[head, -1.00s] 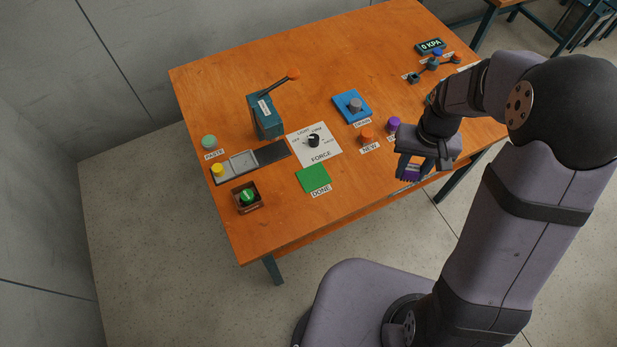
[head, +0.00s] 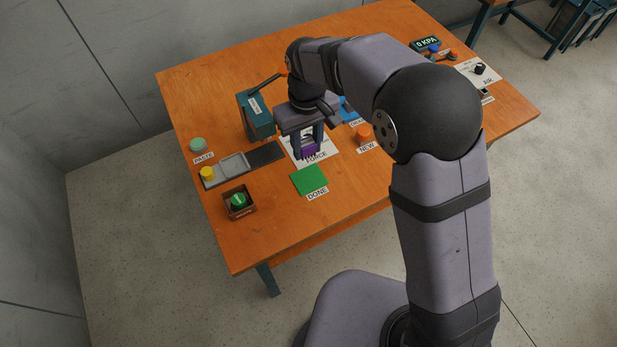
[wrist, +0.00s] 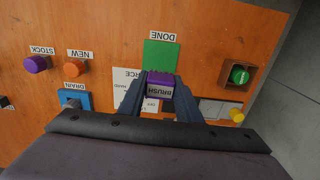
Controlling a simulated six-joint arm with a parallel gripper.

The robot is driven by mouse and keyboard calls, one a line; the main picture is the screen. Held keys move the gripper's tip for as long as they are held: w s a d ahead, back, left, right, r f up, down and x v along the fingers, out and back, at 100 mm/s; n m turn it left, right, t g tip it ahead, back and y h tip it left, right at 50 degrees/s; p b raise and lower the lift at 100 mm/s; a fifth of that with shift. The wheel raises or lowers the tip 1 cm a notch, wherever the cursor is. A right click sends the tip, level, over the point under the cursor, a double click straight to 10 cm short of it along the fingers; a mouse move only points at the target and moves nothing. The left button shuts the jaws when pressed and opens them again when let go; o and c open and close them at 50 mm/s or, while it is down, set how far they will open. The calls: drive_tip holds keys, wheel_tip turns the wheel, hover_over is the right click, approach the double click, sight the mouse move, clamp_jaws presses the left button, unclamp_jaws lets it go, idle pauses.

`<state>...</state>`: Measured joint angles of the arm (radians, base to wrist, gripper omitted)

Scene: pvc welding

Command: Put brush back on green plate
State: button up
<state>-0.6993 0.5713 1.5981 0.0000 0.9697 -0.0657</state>
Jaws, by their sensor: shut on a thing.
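My gripper (head: 306,143) is shut on the purple brush (head: 307,151), and its fingers hold it by both sides. In the head view the brush hangs over the FORCE card, just behind the green plate (head: 309,180) marked DONE. In the wrist view the brush (wrist: 159,86) is between the fingertips with its BRUSH label showing. The green plate (wrist: 161,55) lies beyond it, flat on the table and bare. The brush appears above the table, though its exact height is hard to tell.
A box with a green-topped item (head: 239,203) stands left of the plate. A grey tray (head: 234,164), a yellow knob (head: 207,173) and a teal press (head: 255,118) are behind it. An orange part (head: 364,134) is at the right. The table front is clear.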

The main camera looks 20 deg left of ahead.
sight(309, 179)
drive_tip(key=shift+s+d+f, duration=0.1)
drive_tip(key=shift+s+d, duration=0.25)
drive_tip(key=shift+s, duration=0.05)
drive_tip(key=shift+f+p, duration=1.1)
drive_tip(key=shift+f, duration=3.9)
drive_tip(key=shift+f, duration=0.15)
drive_tip(key=o, duration=1.1)
wheel_tip(309, 179, up, 12)
drive_tip(key=b, duration=0.2)
drive_tip(key=shift+b, duration=0.35)
drive_tip(key=shift+d, duration=0.1)
